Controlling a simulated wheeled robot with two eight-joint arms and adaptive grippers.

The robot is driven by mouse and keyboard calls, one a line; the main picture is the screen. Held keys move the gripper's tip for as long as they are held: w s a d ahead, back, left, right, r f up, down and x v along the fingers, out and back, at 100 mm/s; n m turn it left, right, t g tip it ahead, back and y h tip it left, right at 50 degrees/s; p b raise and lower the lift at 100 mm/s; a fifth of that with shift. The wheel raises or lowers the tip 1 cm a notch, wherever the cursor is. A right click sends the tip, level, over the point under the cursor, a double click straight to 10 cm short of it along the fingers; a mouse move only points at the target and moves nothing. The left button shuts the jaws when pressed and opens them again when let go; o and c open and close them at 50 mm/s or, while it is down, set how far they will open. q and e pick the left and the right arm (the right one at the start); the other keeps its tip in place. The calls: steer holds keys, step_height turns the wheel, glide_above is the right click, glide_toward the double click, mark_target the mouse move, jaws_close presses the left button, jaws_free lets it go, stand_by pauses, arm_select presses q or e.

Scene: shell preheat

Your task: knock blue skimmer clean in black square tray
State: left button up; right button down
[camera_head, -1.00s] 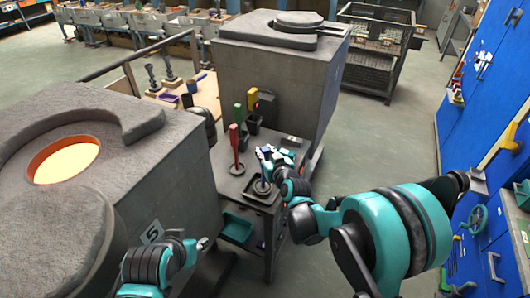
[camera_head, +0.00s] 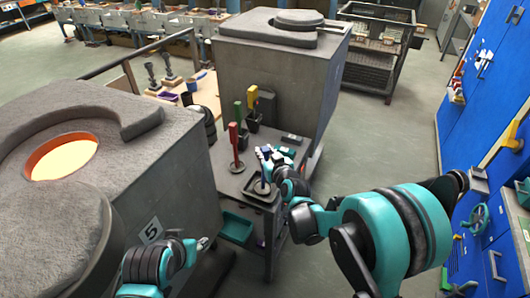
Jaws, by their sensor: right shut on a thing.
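The black square tray (camera_head: 251,193) sits at the near right corner of the small grey cart top. My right gripper (camera_head: 266,160) is shut on the blue skimmer (camera_head: 264,182), just above the cart. The skimmer hangs about upright, its lower end over or in the tray; whether it touches the tray is too small to tell. The gripper hides much of its handle. My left gripper (camera_head: 204,243) is low at the left centre, away from the cart, beside the near furnace. Its fingers are too small to read.
Red (camera_head: 233,137), green (camera_head: 238,112) and yellow (camera_head: 253,100) handled tools stand behind the tray. A small dark box (camera_head: 291,139) lies at the cart's back right. Grey furnaces flank the cart at left (camera_head: 170,165) and behind (camera_head: 270,80). Floor at right (camera_head: 390,140) is clear.

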steer(key=shift+r, duration=0.15)
step_height(320, 180, up, 9)
steer(key=p, duration=0.6)
stand_by(0.4)
